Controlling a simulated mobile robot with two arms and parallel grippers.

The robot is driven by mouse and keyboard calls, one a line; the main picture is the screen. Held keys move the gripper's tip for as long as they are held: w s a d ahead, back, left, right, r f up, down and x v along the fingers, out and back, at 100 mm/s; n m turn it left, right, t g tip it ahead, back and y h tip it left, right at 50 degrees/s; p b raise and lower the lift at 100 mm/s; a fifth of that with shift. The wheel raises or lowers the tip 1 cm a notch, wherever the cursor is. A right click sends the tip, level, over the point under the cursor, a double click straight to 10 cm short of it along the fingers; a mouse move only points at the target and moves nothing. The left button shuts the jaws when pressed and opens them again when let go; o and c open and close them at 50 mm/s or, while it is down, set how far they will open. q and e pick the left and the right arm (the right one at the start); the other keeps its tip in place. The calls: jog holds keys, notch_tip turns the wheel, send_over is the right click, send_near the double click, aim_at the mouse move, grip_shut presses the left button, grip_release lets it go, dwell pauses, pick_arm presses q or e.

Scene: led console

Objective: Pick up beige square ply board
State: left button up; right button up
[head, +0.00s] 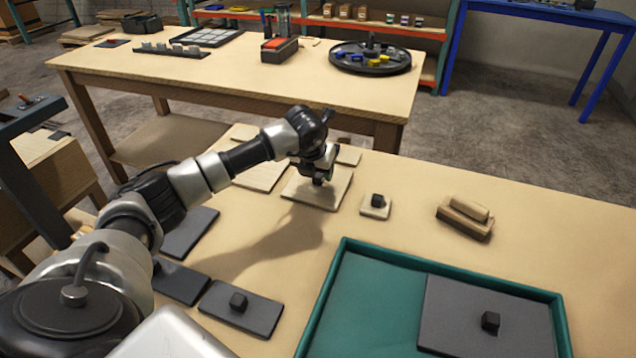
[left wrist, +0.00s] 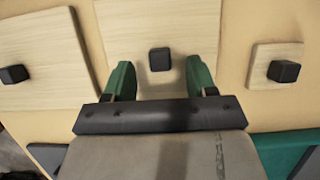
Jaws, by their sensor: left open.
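A beige square ply board (head: 330,194) lies on the near table under my left gripper (head: 318,178). In the left wrist view this board (left wrist: 180,22) has a small black knob (left wrist: 160,59) at its middle. My left gripper (left wrist: 160,75) is open there, with a green finger on each side of the knob and a gap to both. I cannot tell how far the fingertips are above the board. In the head view the gripper hides much of the knob. My right gripper is not in view.
A larger pale board (head: 258,176) lies left of it and a small one (head: 376,211) right. Dark boards (head: 241,308) lie nearer. A green tray (head: 375,280) holds a grey board (head: 460,310). Wooden blocks (head: 465,217) sit at the right.

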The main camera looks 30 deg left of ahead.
pick_arm(q)
jog(key=shift+x, duration=1.15)
grip_shut()
jog(key=shift+w+r, duration=0.1)
jog(key=shift+r, duration=0.05)
